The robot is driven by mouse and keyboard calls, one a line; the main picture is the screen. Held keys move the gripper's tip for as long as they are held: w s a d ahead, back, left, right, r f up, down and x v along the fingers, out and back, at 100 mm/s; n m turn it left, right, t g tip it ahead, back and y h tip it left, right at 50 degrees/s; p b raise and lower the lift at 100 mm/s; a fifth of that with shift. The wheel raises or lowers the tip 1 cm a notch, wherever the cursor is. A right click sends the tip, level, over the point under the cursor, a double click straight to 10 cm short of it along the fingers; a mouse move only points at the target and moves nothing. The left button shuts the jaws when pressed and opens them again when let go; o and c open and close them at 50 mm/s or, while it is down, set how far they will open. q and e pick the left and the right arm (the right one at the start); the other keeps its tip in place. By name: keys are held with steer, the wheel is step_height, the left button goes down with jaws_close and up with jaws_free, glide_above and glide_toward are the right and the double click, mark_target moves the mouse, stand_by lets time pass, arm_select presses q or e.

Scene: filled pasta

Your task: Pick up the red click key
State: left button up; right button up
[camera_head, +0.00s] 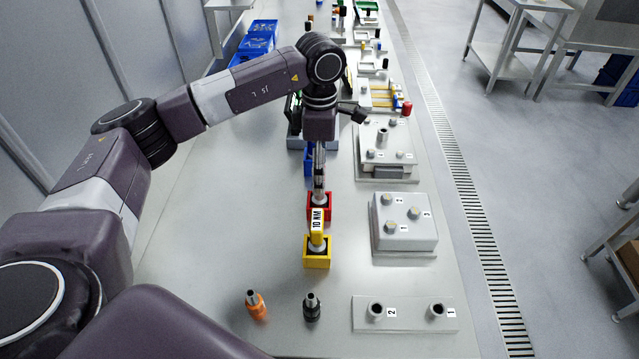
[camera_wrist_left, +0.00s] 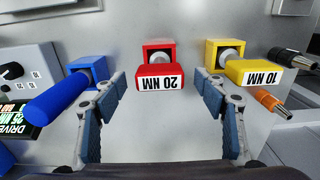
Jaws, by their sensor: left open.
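The red click key (camera_wrist_left: 160,83), labelled 20 NM, stands in a red holder (camera_wrist_left: 159,46) in the left wrist view. In the head view its red holder (camera_head: 327,199) shows behind the yellow one, and the key is mostly hidden by my gripper. My left gripper (camera_wrist_left: 160,92) is open and empty. Its two fingers lie left and right of the red key, apart from it in the picture. In the head view my left gripper (camera_head: 319,188) points down over the red holder. My right gripper is not in view.
A yellow key (camera_head: 317,232), labelled 10 NM, stands close by in a yellow holder (camera_head: 317,260). A blue key (camera_wrist_left: 57,98) stands on the other side. An orange tool (camera_head: 257,307) and a black tool (camera_head: 312,308) stand near the front. The table's left part (camera_head: 215,220) is clear.

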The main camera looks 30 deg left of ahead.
arm_select(q)
steer(key=shift+f, duration=1.3)
steer(key=shift+r, duration=0.1)
steer(key=c, duration=1.4)
